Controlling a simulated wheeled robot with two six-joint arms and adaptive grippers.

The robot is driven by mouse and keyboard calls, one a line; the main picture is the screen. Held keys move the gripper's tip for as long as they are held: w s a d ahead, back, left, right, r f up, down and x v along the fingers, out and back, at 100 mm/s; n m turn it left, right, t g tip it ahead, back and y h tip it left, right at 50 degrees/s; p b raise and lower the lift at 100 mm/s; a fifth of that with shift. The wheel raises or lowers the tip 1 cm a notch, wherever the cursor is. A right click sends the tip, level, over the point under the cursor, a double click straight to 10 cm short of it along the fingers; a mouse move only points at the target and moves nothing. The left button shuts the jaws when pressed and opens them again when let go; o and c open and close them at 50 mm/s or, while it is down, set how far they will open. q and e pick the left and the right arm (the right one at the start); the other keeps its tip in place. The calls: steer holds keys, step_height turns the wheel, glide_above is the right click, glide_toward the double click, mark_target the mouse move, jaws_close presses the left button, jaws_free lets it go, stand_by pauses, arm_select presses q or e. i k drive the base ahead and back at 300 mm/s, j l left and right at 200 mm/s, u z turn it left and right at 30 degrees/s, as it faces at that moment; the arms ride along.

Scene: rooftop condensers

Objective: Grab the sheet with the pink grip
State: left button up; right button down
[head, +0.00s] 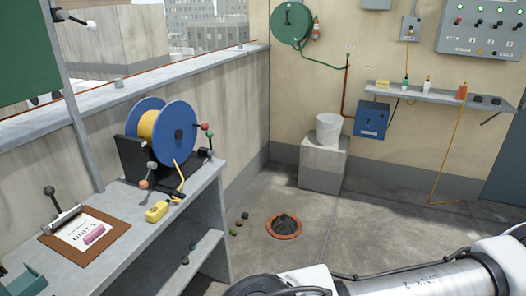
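The sheet (75,228) is white, marked "UNIT 1", and lies on a brown clipboard (95,247) on the grey bench at the lower left. The pink grip (94,234) is a short pink bar lying on the sheet's lower right part. A clip sits at the clipboard's upper left end, with a dark-knobbed lever (50,191) standing up beside it. Neither of my grippers shows in the head view.
The grey bench (205,190) carries a blue-flanged reel (176,133) with yellow line and a yellow block (157,211). A green box (22,283) is at the bottom left corner. An orange-rimmed floor drain (284,226) and small lumps lie on otherwise open floor.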

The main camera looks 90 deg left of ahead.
mark_target(84, 230)
steer(key=u, duration=4.8)
steer(key=l+u, duration=0.3)
steer(key=l, duration=0.15)
steer(key=l+u, duration=0.3)
steer(key=l, duration=0.15)
steer(key=k+l+u, duration=0.1)
steer(key=l+u, duration=0.25)
steer(key=k+l+u, duration=0.15)
steer(key=l+u, duration=0.15)
steer(key=l, duration=0.2)
